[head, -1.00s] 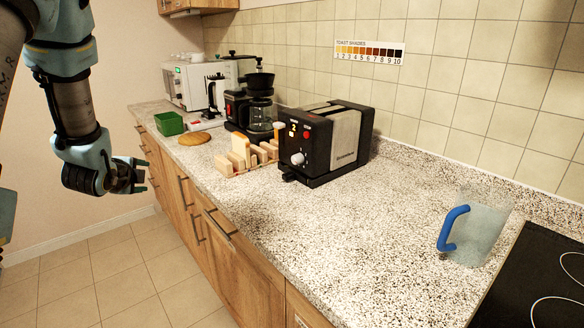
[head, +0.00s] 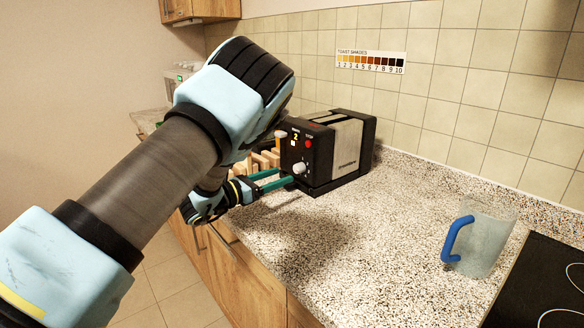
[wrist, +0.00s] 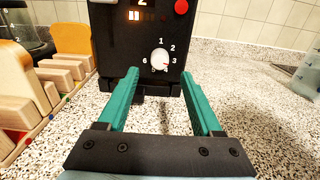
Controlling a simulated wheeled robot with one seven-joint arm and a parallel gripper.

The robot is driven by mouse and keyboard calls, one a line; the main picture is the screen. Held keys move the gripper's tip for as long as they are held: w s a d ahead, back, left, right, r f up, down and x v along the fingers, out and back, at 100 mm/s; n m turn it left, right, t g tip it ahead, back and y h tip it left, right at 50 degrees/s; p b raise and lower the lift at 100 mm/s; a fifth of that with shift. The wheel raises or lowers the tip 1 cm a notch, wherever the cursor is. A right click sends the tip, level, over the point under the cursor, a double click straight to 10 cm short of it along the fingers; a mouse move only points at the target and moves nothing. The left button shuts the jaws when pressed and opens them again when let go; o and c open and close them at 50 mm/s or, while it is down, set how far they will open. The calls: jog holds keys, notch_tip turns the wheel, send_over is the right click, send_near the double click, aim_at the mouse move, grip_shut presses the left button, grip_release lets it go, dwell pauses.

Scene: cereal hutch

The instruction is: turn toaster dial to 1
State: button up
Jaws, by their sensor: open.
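The black and silver toaster (head: 345,150) stands on the counter, its control face toward my gripper. Its white dial (wrist: 160,60) is ringed by numbers, with 1 at the top, 2 and 3 to the right and 6 at the left. A small red mark shows on the dial's lower right side, toward the 3. A lit display (wrist: 142,3) above seems to read 2. The dial also shows in the head view (head: 299,168). My gripper (wrist: 161,75) is open and empty. Its teal fingers point at the toaster, one either side of the dial, apparently not touching it.
A red button (wrist: 181,6) is above the dial. A wooden rack (wrist: 62,75) with bread slices stands close left of the toaster. A jug with a blue handle (head: 454,238) and a black cooktop (head: 545,275) are at right. The counter (head: 370,225) between is clear.

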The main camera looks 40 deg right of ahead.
aim_at(296, 170)
jog(key=shift+s+d+p, duration=0.15)
jog(key=shift+d+p, duration=0.65)
jog(key=shift+d, duration=1.9)
jog(key=shift+c, duration=0.4)
grip_shut()
